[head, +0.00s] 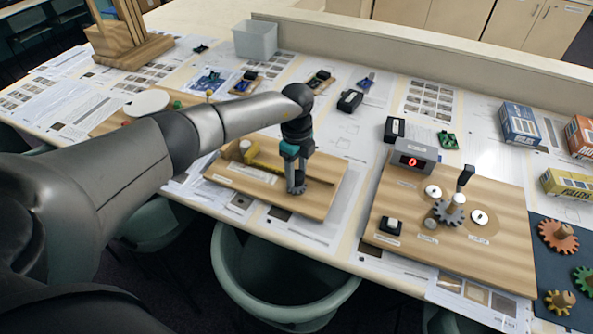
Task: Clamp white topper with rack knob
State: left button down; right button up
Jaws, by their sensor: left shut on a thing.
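A wooden board (318,208) lies in the middle of the table with a clamp fixture on it. A small white topper (245,146) shows at the board's left end, next to a yellow bar (262,164) that runs right toward my gripper. My left gripper (297,185) points down over the right part of the board and is shut on a dark, round knob (298,190), which I take for the rack knob. The fingers partly hide the knob. I cannot tell whether the yellow bar touches the topper. My right gripper is not in view.
Right of the fixture is another wooden board (395,205) with a dark gear (448,212) and a red-digit display (411,161). A dark mat with colored gears (558,236) and small boxes (520,124) are at the right. A grey bin (255,39) stands behind.

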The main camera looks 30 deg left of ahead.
aim_at(296, 174)
pick_arm(q)
jog(key=shift+c, duration=1.4)
grip_release()
jog(key=shift+r, duration=0.15)
notch_tip(296, 174, up, 15)
